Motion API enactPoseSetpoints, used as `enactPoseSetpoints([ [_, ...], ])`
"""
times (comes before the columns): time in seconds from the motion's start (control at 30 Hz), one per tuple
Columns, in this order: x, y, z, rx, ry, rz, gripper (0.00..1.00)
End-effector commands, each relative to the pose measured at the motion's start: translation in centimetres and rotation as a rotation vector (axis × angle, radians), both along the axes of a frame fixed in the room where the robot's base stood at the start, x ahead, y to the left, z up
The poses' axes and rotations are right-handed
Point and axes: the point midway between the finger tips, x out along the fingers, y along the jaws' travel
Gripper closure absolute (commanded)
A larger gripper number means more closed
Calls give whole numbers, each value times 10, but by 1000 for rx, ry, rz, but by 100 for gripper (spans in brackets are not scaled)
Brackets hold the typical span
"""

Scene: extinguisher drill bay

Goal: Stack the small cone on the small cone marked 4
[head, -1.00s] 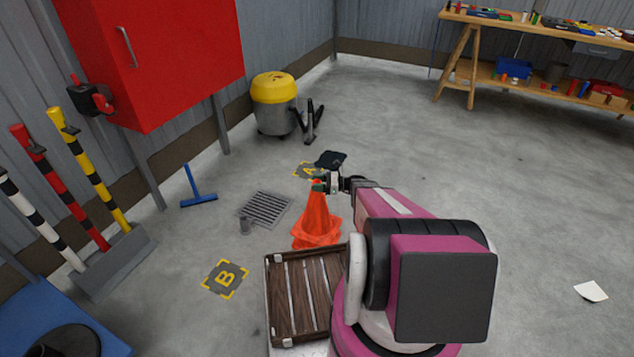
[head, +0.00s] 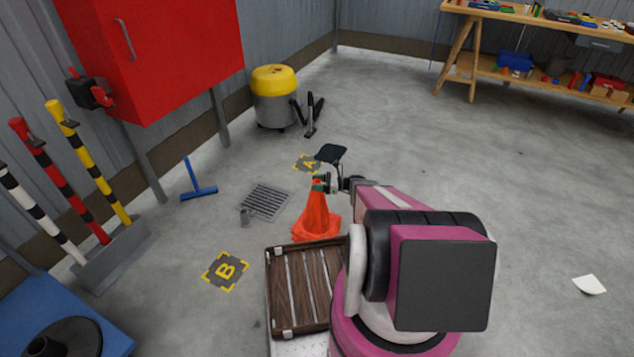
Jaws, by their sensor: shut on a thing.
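An orange cone (head: 316,218) stands upright in the head view, just beyond the wooden slatted deck. My gripper (head: 322,184) is shut on the cone's narrow tip, reaching in from the right. The cone's lower right side is close to my arm. I cannot tell whether its base touches the floor or whether another cone is under it. No number 4 can be read on any cone here.
A dark slatted tray (head: 300,290) is at the near centre. Floor marks A (head: 306,164) and B (head: 226,271) and a floor grate (head: 265,201) lie to the left. A yellow-topped vacuum (head: 274,97) stands behind. The floor at right is mostly clear.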

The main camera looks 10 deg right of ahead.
Motion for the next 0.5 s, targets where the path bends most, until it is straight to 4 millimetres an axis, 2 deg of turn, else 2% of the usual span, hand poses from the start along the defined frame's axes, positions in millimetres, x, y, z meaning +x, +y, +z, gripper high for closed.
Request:
enactPoseSetpoints([
  [0.5,0,0,-21,1,-1,0,100],
])
